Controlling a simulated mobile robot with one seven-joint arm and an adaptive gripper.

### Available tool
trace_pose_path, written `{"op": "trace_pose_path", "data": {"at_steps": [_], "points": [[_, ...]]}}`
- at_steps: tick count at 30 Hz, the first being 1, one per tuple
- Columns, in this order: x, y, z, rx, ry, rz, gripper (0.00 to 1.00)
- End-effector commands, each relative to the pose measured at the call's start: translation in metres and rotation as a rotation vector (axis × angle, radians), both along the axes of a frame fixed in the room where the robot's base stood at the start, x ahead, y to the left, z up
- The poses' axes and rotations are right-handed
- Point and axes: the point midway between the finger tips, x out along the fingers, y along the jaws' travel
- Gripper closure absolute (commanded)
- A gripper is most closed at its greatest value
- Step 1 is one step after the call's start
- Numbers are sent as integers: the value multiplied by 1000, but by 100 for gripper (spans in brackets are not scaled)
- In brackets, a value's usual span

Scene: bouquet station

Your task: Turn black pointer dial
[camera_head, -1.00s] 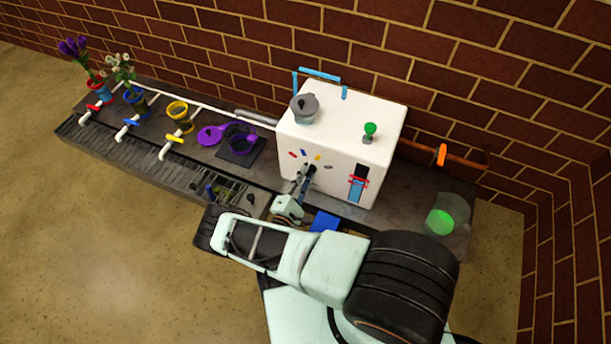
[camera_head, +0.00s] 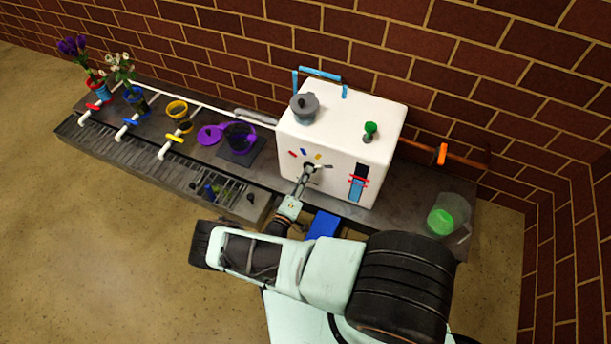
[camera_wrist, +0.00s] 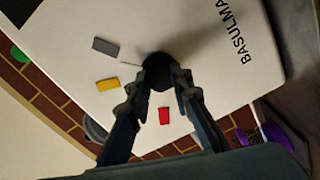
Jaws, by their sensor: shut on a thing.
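The black pointer dial (camera_wrist: 157,68) is on the front of a white machine (camera_head: 338,135). My gripper (camera_wrist: 160,82) reaches it from the front, one finger on each side, and is shut on it. A thin pale line beside the dial, perhaps its pointer, points between a grey mark (camera_wrist: 104,46) and a yellow mark (camera_wrist: 107,84). A red mark (camera_wrist: 165,115) shows between the fingers. In the head view my gripper (camera_head: 308,172) covers most of the dial, and the blue mark (camera_head: 304,152) shows above it.
A blue slider with red bars (camera_head: 357,183) is right of the dial. A grey-lidded jar (camera_head: 304,108) and a green knob (camera_head: 370,131) are on top. A purple pot (camera_head: 240,138) stands left, a clear jug with green contents (camera_head: 444,218) right.

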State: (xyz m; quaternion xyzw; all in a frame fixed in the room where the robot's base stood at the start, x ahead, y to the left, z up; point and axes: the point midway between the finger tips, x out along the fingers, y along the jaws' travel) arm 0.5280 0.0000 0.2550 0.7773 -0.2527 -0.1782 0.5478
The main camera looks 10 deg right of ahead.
Motion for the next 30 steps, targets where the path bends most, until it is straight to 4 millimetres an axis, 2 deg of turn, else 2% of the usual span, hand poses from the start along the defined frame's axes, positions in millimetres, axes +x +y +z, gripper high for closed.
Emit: {"op": "trace_pose_path", "data": {"at_steps": [12, 28, 29, 30], "points": [[2, 1, 1, 142, -105, 4, 100], [2, 1, 1, 159, -118, 4, 100], [2, 1, 1, 159, -118, 4, 78], [2, 1, 1, 160, -117, 3, 74]]}}
